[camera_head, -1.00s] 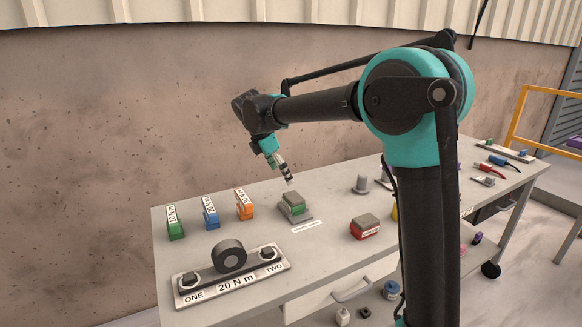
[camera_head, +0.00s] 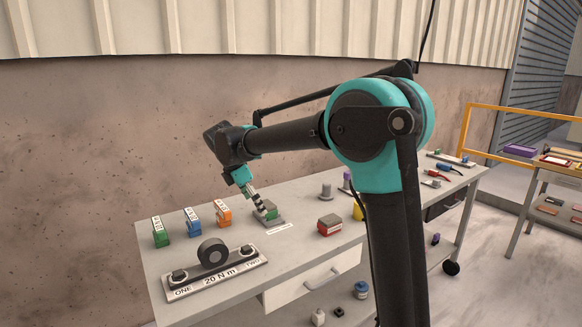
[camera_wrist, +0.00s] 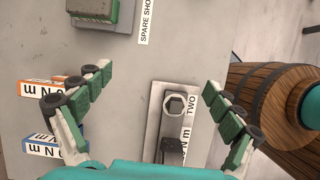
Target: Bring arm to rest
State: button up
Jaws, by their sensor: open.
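My gripper (camera_head: 258,203) hangs from my bent arm above the workbench (camera_head: 295,255), in front of a green and grey block on a grey base (camera_head: 270,215). In the wrist view my gripper (camera_wrist: 158,92) has its two green-padded fingers spread wide with nothing between them except the bench top and part of a labelled plate below. The green and grey block (camera_wrist: 95,10) shows at the top left of the wrist view, apart from the fingers. In the head view the fingertips overlap that block, and I cannot tell the height between them there.
Green (camera_head: 160,232), blue (camera_head: 193,225) and orange (camera_head: 223,213) blocks stand at the bench's left. A "20 N m" plate (camera_head: 238,273) with a dark roller lies at the front left. A red and grey block (camera_head: 329,225) sits right of centre. A wall (camera_head: 90,150) rises behind.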

jog(key=s+d+f+m+y, duration=0.1)
jog(key=s+d+f+m, duration=0.25)
jog(key=d, duration=0.35)
jog(key=s+d+f+m, duration=0.2)
jog(key=d+m, duration=0.2)
jog(key=d, duration=0.3)
jog(key=s+d+f+m+y, duration=0.1)
jog(key=s+d+f+m, duration=0.25)
jog(key=d, duration=0.25)
jog(key=s+d+f+m+t, duration=0.1)
jog(key=s+d+f+m, duration=0.4)
jog(key=s+m, duration=0.1)
jog(key=s+d+f+m+y, duration=0.1)
jog(key=s+d+f+m, duration=0.4)
jog(key=s+m, duration=0.2)
jog(key=shift+s+d+f+t+y, duration=0.3)
jog(key=shift+s+t, duration=0.1)
jog(key=shift+s, duration=0.55)
jog(key=shift+r, duration=0.1)
